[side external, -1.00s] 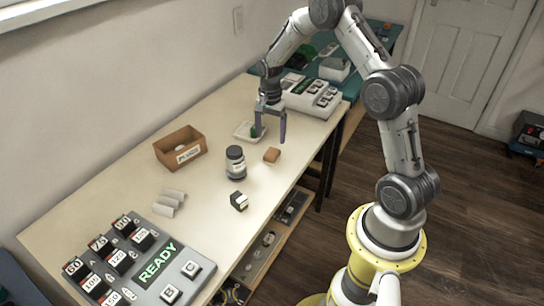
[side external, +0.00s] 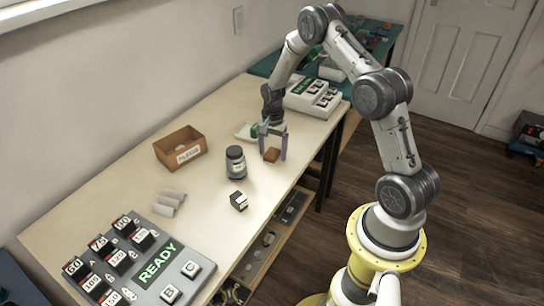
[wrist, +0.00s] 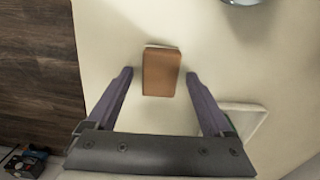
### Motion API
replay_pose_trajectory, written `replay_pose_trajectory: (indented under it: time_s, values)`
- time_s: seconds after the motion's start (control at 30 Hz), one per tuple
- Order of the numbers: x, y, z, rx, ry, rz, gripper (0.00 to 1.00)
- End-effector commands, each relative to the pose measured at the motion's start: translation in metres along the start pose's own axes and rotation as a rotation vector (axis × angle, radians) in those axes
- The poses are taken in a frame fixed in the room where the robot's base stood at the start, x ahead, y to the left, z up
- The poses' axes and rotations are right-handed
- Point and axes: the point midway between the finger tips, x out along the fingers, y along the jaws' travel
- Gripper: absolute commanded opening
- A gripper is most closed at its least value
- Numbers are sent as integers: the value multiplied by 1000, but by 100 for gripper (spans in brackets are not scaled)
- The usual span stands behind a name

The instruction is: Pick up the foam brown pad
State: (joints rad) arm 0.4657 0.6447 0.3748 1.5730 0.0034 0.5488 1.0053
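The brown foam pad (side external: 271,156) is a small block lying on the cream table. In the wrist view the pad (wrist: 161,73) shows a brown top with a thin pale edge at its far side. My gripper (side external: 272,155) is open and lowered over the pad. In the wrist view my gripper (wrist: 160,75) has one purple finger on each side of the pad, with a visible gap on both sides. I cannot tell exactly how high the fingertips are above the table.
A dark jar (side external: 236,163) stands left of the pad, and a white tray (side external: 246,133) lies close behind my gripper. A small black-and-white block (side external: 238,201) and a cardboard box (side external: 180,142) are further off. A READY panel (side external: 142,270) fills the near end.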

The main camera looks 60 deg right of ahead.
Motion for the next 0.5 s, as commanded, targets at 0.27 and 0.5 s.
replay_pose_trajectory:
  time_s: [0.27,0.5]
  values:
    - [0,0,0,0,0,0,34]
    - [0,0,0,0,0,0,0]
